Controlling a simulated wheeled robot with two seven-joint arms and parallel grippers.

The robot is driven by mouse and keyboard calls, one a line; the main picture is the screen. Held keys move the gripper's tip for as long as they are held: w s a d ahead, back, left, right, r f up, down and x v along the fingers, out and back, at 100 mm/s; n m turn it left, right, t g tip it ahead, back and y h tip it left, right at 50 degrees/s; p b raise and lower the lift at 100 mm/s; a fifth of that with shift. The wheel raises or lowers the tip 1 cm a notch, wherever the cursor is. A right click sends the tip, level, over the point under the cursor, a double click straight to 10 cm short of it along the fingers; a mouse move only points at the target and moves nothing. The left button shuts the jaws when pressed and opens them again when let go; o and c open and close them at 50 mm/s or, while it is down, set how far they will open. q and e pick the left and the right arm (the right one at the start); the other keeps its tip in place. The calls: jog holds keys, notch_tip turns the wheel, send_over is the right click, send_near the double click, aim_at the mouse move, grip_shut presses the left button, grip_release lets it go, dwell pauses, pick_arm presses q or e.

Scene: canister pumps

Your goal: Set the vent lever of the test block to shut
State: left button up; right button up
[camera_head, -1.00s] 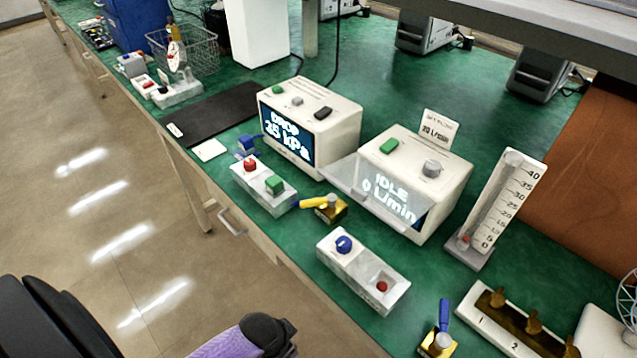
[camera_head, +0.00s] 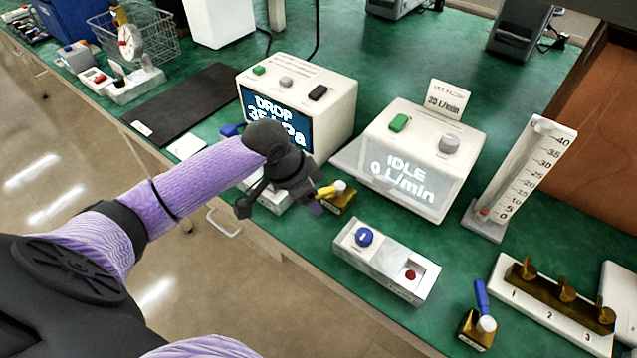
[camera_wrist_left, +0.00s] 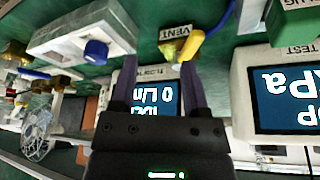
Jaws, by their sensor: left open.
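The yellow vent lever (camera_head: 325,191) sits on a small brass valve (camera_head: 338,203) with a pale round cap, beside a white block mostly hidden by my left gripper. In the wrist view the yellow lever (camera_wrist_left: 191,46) shows beside the VENT label (camera_wrist_left: 173,31), beyond the fingertips. My left gripper (camera_head: 316,207) is open and empty, just left of the valve in the head view; it also shows in the wrist view (camera_wrist_left: 160,72). I cannot tell whether a finger touches the lever. My right gripper is not in view.
A DROP display box (camera_head: 335,110) stands behind the gripper, and an IDLE flow box (camera_head: 420,150) behind right. In front right are a block with a blue knob (camera_head: 364,237) and a blue-levered valve (camera_head: 483,325). Bare green bench (camera_head: 450,245) lies between.

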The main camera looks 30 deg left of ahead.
aim_at(322, 191)
pick_arm(q)
jog(key=w+a+r, duration=0.3)
jog(key=a+r, duration=0.1)
jog(key=b+x, duration=0.1)
jog(key=x, duration=0.1)
jog(key=b+x, duration=0.2)
jog(key=x, duration=0.1)
jog(key=d+b+x, duration=0.1)
jog(key=x, duration=0.2)
jog(key=shift+s+f+b, duration=0.1)
jog(key=shift+f+b, duration=0.05)
jog(key=shift+b, duration=0.15)
jog(key=shift+f, duration=0.25)
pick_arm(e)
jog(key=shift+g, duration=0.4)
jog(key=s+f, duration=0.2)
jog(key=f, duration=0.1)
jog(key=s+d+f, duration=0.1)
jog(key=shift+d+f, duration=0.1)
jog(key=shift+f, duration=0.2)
pick_arm(q)
jog(key=c, duration=0.7)
grip_shut()
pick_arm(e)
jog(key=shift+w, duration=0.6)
